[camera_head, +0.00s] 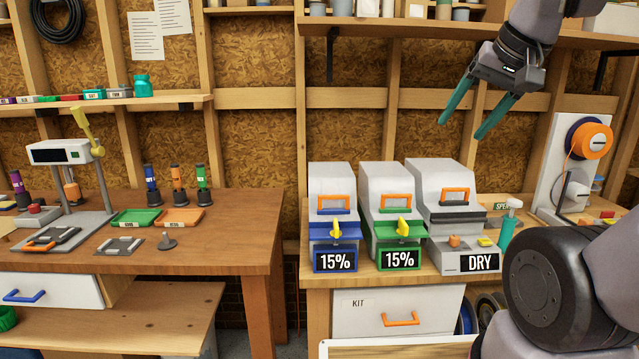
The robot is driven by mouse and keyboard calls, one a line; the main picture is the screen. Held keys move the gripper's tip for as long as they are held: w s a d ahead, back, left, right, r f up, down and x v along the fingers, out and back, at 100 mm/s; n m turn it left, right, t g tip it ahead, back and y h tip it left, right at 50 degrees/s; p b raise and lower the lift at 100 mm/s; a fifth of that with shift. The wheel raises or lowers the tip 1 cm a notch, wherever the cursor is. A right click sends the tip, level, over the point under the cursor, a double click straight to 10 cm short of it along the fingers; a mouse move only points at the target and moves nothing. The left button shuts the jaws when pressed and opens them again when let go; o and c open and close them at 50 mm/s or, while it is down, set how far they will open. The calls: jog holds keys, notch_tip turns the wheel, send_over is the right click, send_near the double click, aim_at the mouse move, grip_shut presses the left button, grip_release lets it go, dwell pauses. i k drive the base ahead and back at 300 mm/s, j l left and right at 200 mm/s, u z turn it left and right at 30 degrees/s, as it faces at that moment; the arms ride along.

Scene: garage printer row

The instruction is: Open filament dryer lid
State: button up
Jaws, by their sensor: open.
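Three white boxes with sloped lids stand side by side on the right bench. The filament dryer (450,216) is the right one, with a black and grey base labelled "DRY" and an orange handle (455,191) on its lid. Its lid looks shut. The blue-trimmed box (333,212) and the green-trimmed box (392,209) each show "15%", an orange handle and a yellow latch. My gripper (467,121) is at the upper right, above and behind the dryer's front as seen here. Its two teal fingers are apart, with nothing between them, and touch nothing.
A teal-bodied bottle (508,226) stands right of the dryer. A white spool stand (573,167) with an orange spool is farther right. The wooden shelf (400,30) runs above the boxes. A white drawer (396,311) sits below. The left bench (235,218) holds tools and trays.

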aim_at(417, 166)
jog(key=i+l, duration=0.7)
jog(key=l+u, duration=0.05)
